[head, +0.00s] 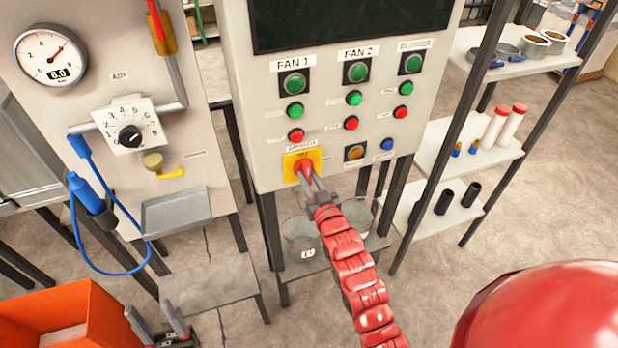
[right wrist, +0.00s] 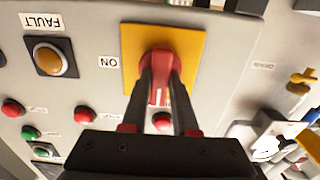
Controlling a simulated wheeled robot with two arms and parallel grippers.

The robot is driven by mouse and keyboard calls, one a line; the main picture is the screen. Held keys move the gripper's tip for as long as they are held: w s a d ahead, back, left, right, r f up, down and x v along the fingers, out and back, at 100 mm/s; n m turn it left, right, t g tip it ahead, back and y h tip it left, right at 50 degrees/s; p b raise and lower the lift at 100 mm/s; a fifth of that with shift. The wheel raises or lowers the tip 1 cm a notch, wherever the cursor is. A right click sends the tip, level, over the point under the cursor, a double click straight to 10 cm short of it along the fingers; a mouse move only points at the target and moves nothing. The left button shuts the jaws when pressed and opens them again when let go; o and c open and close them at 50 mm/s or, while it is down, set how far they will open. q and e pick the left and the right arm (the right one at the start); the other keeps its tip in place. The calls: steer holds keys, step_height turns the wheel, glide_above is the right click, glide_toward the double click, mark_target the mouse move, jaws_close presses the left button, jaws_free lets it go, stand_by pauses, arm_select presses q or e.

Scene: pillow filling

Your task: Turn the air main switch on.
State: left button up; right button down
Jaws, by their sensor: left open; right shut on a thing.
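The air main switch looks to be the red rotary handle (head: 302,167) on a yellow plate (head: 290,158), low on the left of the grey control box. My right gripper (head: 307,180) is shut on this red handle. In the right wrist view, the two dark fingers of the right gripper (right wrist: 161,95) stand on either side of the red handle (right wrist: 158,65), in front of the yellow plate (right wrist: 188,40). A white ON label (right wrist: 109,62) is beside the plate. My left gripper (head: 157,322) is open and empty at the bottom left, by an orange bin.
The box carries green buttons (head: 295,110), red buttons (head: 296,135) and an amber FAULT button (head: 355,152) near the switch. The AIR panel at left has a gauge (head: 50,57) and a black dial (head: 130,136). The orange bin (head: 75,310) is at lower left. Shelves (head: 455,150) stand at right.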

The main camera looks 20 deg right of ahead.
stand_by(0.3)
steer(key=m+b, duration=0.3)
steer(key=b, duration=0.1)
steer(key=shift+f+m, duration=0.3)
steer(key=shift+m, duration=0.1)
steer(key=m+b, duration=0.2)
steer(key=shift+m, duration=0.4)
steer(key=m+b, duration=0.1)
steer(key=m, duration=0.1)
steer(key=shift+r+m, duration=0.1)
steer(key=shift+m, duration=0.2)
steer(key=m+b, duration=0.1)
steer(key=m, duration=0.2)
steer(key=shift+r+m, duration=0.1)
steer(key=shift+m, duration=2.8)
